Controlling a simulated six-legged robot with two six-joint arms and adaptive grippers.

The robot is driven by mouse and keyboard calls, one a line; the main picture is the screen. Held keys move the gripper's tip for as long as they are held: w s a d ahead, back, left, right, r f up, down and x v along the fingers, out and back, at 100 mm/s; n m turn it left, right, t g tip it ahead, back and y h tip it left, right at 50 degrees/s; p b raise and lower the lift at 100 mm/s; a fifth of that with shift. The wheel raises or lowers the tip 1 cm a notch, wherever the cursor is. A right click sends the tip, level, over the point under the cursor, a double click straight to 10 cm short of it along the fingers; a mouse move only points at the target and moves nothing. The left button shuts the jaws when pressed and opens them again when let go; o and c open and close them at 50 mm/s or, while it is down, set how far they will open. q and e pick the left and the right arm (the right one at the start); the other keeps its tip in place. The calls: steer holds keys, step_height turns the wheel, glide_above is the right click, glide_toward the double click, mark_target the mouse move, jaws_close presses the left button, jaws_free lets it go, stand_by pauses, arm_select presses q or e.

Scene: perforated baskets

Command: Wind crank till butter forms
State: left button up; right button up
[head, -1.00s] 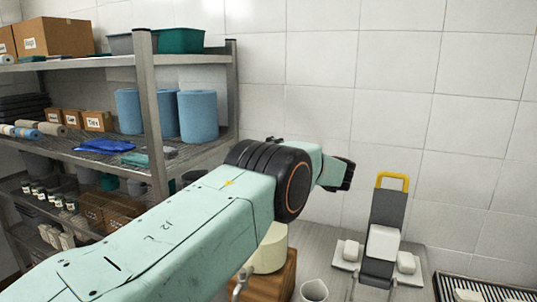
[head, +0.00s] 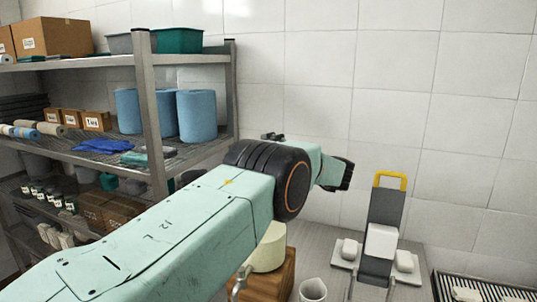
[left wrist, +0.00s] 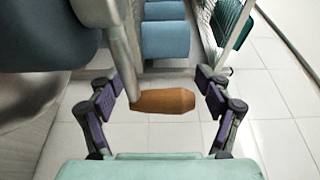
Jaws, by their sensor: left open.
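In the left wrist view, a brown wooden crank handle (left wrist: 165,101) lies crosswise between the fingers of my left gripper (left wrist: 158,78). The gripper is open, with a finger on each side of the handle's ends and gaps showing. A grey metal crank arm (left wrist: 121,45) runs up from the handle's left end. In the head view, a cream cylinder (head: 269,255) and a wooden block (head: 274,284) show partly behind my left arm. I cannot tell how they join the crank. My right gripper is in neither view. No butter can be identified.
A white cup (head: 313,291) stands right of the wooden block. A dark stand with a yellow handle (head: 391,180) and white blocks (head: 381,243) is farther right, near a slatted rack (head: 480,284). A loaded metal shelf (head: 152,100) stands left. Tiled wall closes the back.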

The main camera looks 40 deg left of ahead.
arm_select(q)
steer(key=shift+w, duration=0.1)
steer(key=s+d, duration=0.1)
steer(key=d, duration=1.1)
steer(key=shift+s, duration=0.2)
